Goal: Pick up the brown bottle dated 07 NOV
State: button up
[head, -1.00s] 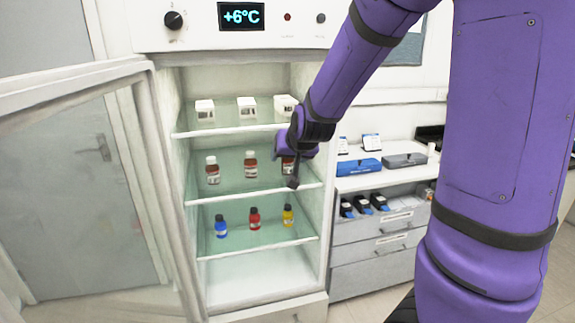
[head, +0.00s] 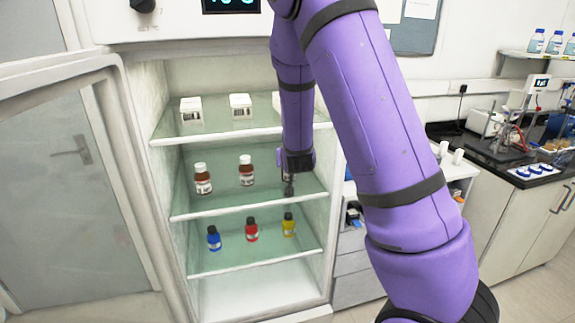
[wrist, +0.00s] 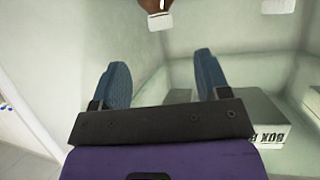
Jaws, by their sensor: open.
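Three brown bottles with white caps and labels stand on the fridge's middle shelf: a left one (head: 203,181), a middle one (head: 246,171) and a right one, mostly hidden behind my gripper (head: 289,188). No date is readable, so I cannot tell which is 07 NOV. In the wrist view my gripper (wrist: 160,62) is open, with nothing between its two blue-grey fingers. Part of a brown bottle (wrist: 155,5) with a white label shows beyond the fingertips at the top edge, apart from them.
White boxes (head: 240,105) stand on the top shelf (head: 215,128). Blue (head: 214,239), red (head: 251,230) and yellow (head: 289,226) bottles stand on the lower shelf. The open fridge door (head: 100,150) is at left. A grey-white box (wrist: 262,118) lies right of the fingers in the wrist view.

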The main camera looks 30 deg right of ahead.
jog(key=shift+r+x, duration=0.15)
jog(key=shift+x, duration=2.55)
jog(key=shift+r+x, duration=0.1)
jog(key=shift+x, duration=2.6)
jog(key=shift+w, duration=0.15)
jog(key=shift+c, duration=0.4)
jog(key=shift+f, duration=0.1)
grip_shut()
